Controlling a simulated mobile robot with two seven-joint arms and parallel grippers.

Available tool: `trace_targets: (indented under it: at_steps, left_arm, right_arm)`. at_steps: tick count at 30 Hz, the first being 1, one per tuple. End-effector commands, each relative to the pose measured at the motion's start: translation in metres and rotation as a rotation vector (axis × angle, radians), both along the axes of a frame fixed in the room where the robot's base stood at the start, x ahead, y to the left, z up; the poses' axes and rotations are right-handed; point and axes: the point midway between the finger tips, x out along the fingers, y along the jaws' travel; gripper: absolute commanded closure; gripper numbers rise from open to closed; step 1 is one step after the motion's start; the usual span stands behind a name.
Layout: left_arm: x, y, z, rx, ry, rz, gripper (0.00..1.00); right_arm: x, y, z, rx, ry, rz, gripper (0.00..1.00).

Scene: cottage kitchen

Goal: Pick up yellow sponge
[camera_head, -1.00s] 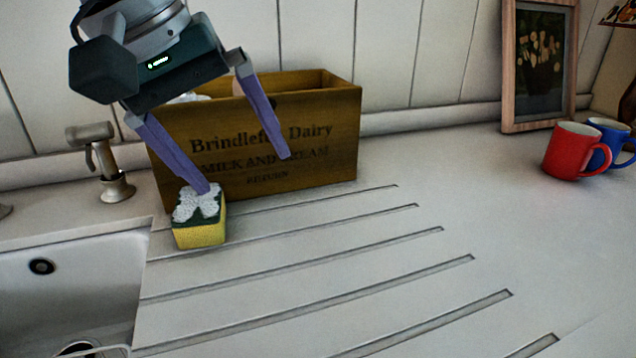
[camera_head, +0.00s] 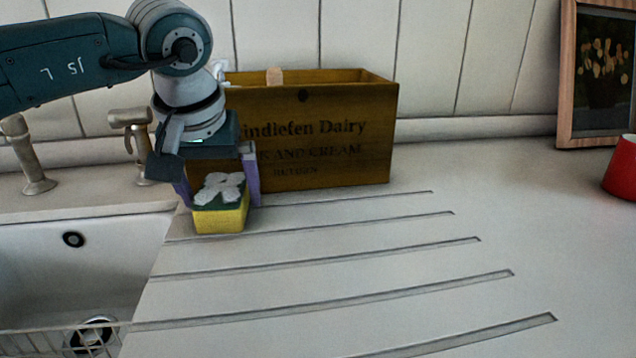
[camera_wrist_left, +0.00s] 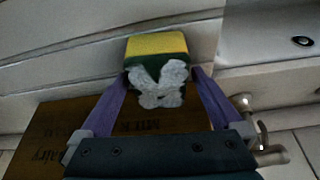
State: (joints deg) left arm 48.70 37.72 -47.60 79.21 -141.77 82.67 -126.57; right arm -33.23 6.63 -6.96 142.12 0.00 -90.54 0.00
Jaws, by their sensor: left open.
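The yellow sponge (camera_head: 222,219) has a dark green top with white foam on it. It sits on the grooved draining board beside the sink, in front of the wooden crate. It also shows in the left wrist view (camera_wrist_left: 157,45), with its foam side toward the camera. My left gripper (camera_head: 222,196) is open, with one purple finger at each side of the sponge. In the left wrist view the fingertips (camera_wrist_left: 160,73) flank the foamy part; I cannot tell whether they touch it. My right gripper is not in view.
A wooden dairy crate (camera_head: 330,140) stands close behind the sponge. The sink (camera_head: 110,235) lies to the left, with a tap (camera_head: 28,155) behind it. A red mug (camera_head: 622,168) and a framed picture (camera_head: 597,70) are at the right. The board's front is clear.

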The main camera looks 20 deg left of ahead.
Motion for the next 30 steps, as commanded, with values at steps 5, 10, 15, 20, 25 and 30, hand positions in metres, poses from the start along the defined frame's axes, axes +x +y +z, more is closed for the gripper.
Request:
trace_targets:
  at_steps: [5, 10, 15, 20, 25, 30]
  left_arm:
    - [0.0009, 0.0001, -0.0023, -0.001, 0.0, 0.0, 0.0]
    - [0.0008, 0.0001, -0.0021, -0.001, 0.0, 0.0, 0.11]
    - [0.0007, 0.0, -0.0019, -0.001, 0.0, 0.0, 0.3]
    - [0.0008, 0.0001, -0.0018, -0.001, -0.001, 0.001, 0.48]
    - [0.0007, 0.0, -0.0019, -0.001, -0.001, 0.001, 0.68]
    - [0.0008, 0.0, -0.0018, -0.001, -0.001, 0.001, 0.75]
  right_arm:
    - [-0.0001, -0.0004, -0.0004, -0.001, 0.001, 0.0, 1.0]
    - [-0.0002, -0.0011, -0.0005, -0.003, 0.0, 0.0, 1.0]
    - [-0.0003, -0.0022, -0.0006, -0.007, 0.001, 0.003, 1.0]
    - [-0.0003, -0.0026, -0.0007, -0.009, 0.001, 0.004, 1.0]
    - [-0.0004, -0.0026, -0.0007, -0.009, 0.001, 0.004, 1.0]
    - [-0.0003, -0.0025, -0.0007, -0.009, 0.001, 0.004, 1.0]
